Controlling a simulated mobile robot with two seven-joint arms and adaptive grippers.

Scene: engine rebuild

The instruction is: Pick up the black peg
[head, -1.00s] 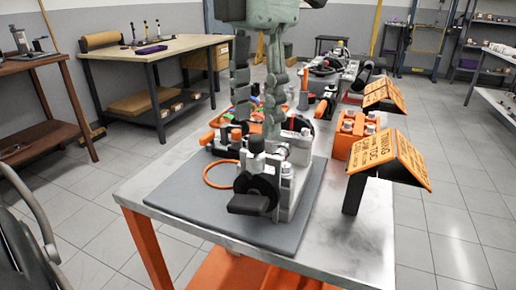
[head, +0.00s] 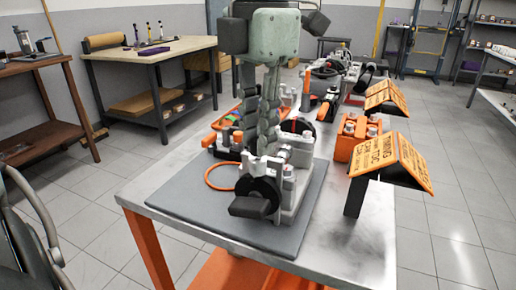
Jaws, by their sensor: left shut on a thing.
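My left gripper (head: 263,150) comes down from the top over the small engine assembly (head: 290,185). Its grey fingers are close together, shut on the black peg at the front of the assembly. The fingers hide most of the peg, so I cannot tell whether it is still seated or lifted. Below the fingertips is a black round part (head: 260,190) with a dark block (head: 250,207) in front of it. My right gripper is not in view.
The assembly sits on a grey mat (head: 190,205) on a metal table (head: 350,250). An orange ring (head: 218,177) lies at its left. Orange warning signs (head: 395,160) stand at the right, beside an orange block (head: 355,140). The table's front right is bare.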

